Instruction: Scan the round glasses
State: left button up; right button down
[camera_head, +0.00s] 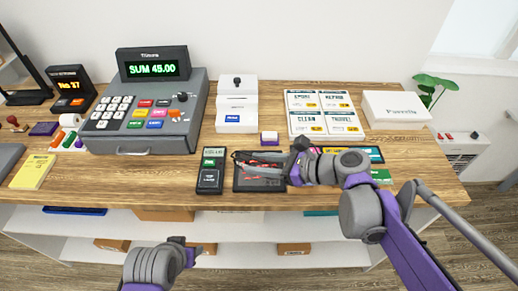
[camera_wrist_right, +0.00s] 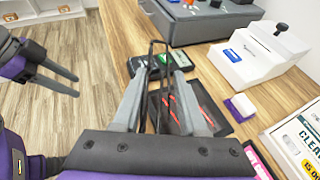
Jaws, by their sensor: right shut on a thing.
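My right gripper (camera_head: 243,161) is shut on a thin dark wire frame, the round glasses (camera_head: 236,155). In the right wrist view the glasses (camera_wrist_right: 151,58) stick out past the fingertips as a narrow loop, so their round lenses cannot be made out. The glasses and fingers are over the dark scanner pad (camera_head: 243,186) with red lines; I cannot tell how high above it. The pad also shows beneath the fingers in the right wrist view (camera_wrist_right: 212,112). My left gripper (camera_head: 203,248) is low, in front of the counter; the right wrist view (camera_wrist_right: 75,86) shows its fingers apart and empty.
A black handheld terminal (camera_head: 210,178) lies just left of the pad. Behind are the cash register (camera_head: 150,108) reading SUM 45.00, a white box (camera_head: 237,105) and a small white-purple block (camera_head: 269,138). A price-card board (camera_head: 323,115) and a white box (camera_head: 395,110) stand right.

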jog(key=s+r+p, duration=0.1)
jog(key=s+p, duration=0.1)
jog(key=s, duration=0.5)
jog(key=shift+s+r+p, duration=0.25)
jog(key=shift+s+p, duration=0.15)
